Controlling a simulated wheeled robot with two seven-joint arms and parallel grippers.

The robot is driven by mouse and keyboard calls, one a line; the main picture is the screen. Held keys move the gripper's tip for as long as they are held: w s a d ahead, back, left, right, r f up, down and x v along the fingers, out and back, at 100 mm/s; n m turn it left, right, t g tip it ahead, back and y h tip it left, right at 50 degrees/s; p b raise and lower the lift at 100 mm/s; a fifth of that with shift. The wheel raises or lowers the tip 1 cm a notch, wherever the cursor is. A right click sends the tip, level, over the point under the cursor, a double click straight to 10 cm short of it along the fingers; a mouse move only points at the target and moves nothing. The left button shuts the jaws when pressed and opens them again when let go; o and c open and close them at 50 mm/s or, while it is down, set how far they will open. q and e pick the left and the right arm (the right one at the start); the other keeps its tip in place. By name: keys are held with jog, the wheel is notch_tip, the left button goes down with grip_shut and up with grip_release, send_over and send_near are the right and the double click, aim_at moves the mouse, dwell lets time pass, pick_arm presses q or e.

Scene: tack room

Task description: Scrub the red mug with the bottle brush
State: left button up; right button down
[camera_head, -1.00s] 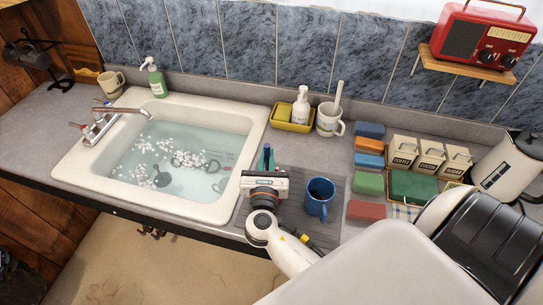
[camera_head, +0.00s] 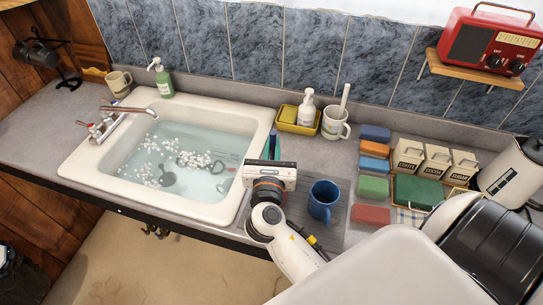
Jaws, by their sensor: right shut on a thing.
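My right gripper (camera_head: 271,156) is over the right rim of the sink, beside the grey drainboard (camera_head: 335,235). It is shut on a slim teal thing (camera_head: 273,143), mostly hidden behind the gripper's body. I cannot tell whether this is the bottle brush. No red mug shows clearly. A blue mug (camera_head: 322,203) stands upright on the drainboard, just right of my right gripper and apart from it. A white mug (camera_head: 335,125) at the back holds a pale upright handle (camera_head: 344,97); its lower end is hidden. My left gripper is not in view.
The sink (camera_head: 245,165) holds water, suds and dark sunken items. A yellow caddy (camera_head: 288,127) with a bottle, coloured sponges (camera_head: 372,187), canisters (camera_head: 436,160), a kettle (camera_head: 512,170) and a toaster (camera_head: 490,250) crowd the right. A beige mug (camera_head: 119,83) and green soap bottle (camera_head: 161,80) stand behind the sink.

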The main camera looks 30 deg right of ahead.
jog(key=r, duration=0.6)
jog(key=shift+d, duration=0.3)
jog(key=s+r, duration=0.2)
jog(key=s, duration=0.6)
jog(key=shift+s+a, duration=0.3)
jog(key=shift+a, duration=0.05)
jog(key=shift+w, duration=0.1)
